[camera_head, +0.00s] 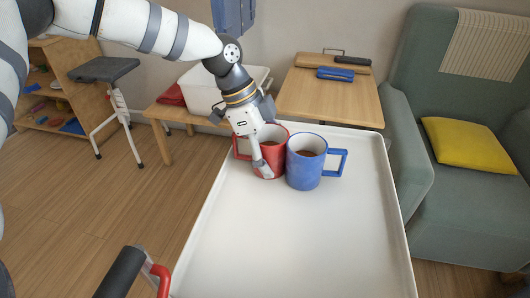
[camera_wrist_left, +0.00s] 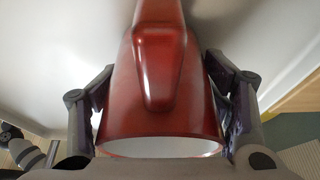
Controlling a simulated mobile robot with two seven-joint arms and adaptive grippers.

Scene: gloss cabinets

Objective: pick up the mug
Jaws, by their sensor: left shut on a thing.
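A red mug (camera_head: 274,162) with a dark drink inside is at the far left part of the white tray (camera_head: 290,250). My left gripper (camera_head: 262,140) reaches down over it and is shut on it. In the left wrist view the red mug (camera_wrist_left: 160,100) fills the middle, its handle facing the camera, with a finger of my left gripper (camera_wrist_left: 162,112) on each side. A blue mug (camera_head: 304,168), also with a dark drink, stands upright close to its right, handle pointing right. I cannot tell whether the red mug touches the tray. My right gripper is not in view.
The near part of the tray is bare, inside a raised rim. Behind stand a wooden table (camera_head: 330,100) with a blue case (camera_head: 335,74) and a white box (camera_head: 205,88) on a bench. A green armchair (camera_head: 460,190) with a yellow cushion (camera_head: 468,146) is at right.

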